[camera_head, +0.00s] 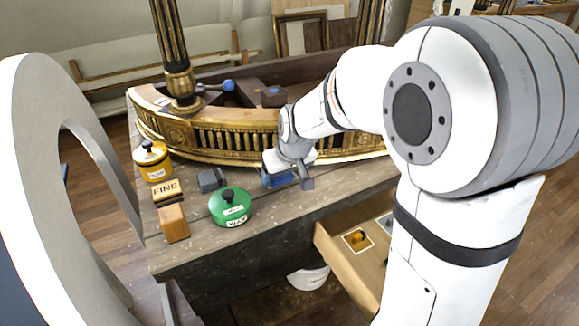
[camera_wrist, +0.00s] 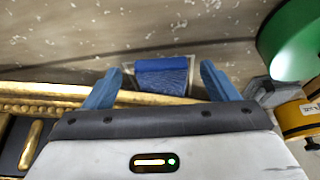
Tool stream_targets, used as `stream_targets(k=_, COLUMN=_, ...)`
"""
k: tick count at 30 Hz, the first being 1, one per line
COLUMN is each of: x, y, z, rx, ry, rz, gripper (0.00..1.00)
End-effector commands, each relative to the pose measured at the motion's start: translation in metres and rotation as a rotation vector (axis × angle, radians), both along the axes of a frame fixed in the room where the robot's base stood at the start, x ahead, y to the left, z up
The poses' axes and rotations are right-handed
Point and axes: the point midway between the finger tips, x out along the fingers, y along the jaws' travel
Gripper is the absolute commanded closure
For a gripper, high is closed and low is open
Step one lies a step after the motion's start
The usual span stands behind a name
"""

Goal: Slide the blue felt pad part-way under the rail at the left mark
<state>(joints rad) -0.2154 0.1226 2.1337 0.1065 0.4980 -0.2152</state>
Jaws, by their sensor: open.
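The rail also shows in the wrist view (camera_wrist: 45,89). I cannot make out the left mark for certain.
A green lidded pot (camera_head: 230,206), a dark grey block (camera_head: 212,180), a FINE block (camera_head: 167,190), a wooden block (camera_head: 174,223) and a yellow pot (camera_head: 152,160) stand left of my gripper. An open drawer (camera_head: 345,262) juts out in front. A gilt column (camera_head: 179,80) rises behind the rail.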

Motion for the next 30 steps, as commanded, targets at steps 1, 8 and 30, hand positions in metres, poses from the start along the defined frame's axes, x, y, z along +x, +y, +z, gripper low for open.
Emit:
stream_targets(k=1, x=0.0008, y=0.0005, z=-0.0034, rx=0.000, ry=0.001, rz=0.000, gripper=0.20)
stream_targets(k=8, x=0.0019, y=0.0012, z=-0.0055, rx=0.000, ry=0.000, rz=0.001, gripper=0.20)
stream_targets(k=30, x=0.0016, y=0.0019, z=-0.0053, rx=0.000, ry=0.000, rz=0.003, gripper=0.68)
